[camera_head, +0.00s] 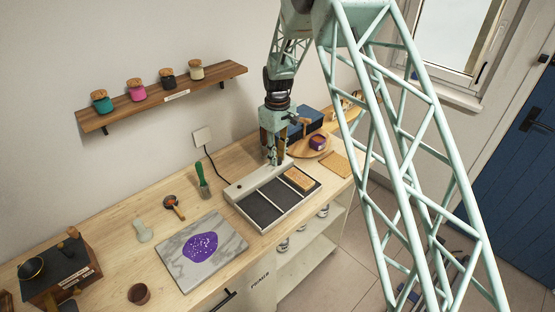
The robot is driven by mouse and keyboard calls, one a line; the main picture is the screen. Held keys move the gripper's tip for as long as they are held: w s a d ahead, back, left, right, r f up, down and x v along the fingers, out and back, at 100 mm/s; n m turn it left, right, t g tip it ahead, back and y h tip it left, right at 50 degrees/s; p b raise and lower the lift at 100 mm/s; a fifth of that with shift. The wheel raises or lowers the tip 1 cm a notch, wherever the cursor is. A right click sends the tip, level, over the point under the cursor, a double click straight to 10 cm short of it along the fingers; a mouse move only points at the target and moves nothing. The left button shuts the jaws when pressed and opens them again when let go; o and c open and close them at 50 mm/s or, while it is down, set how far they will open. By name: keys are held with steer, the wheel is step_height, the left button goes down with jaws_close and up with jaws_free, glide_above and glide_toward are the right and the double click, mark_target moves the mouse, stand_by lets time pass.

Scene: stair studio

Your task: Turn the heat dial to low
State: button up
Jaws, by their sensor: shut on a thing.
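A flat pale appliance (233,190) with dark panels lies on the wooden bench. A cable runs from behind it to a wall socket. My gripper (274,161) points down over the back strip of the appliance and is shut on the heat dial. The dial is hidden between the fingers, so its setting and any low mark cannot be read. A tan block (298,179) rests on the right part of the appliance.
A marble slab (232,236) with a purple patch lies in front left. A jar shelf (217,78) hangs above.

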steer(key=m+b, duration=0.2)
steer(key=m, duration=0.4)
steer(key=shift+m, duration=0.3)
stand_by(0.5)
steer(key=o, duration=0.8)
steer(key=shift+o, duration=0.2)
steer(key=shift+r, duration=0.15)
step_height(320, 180, up, 12)
stand_by(0.6)
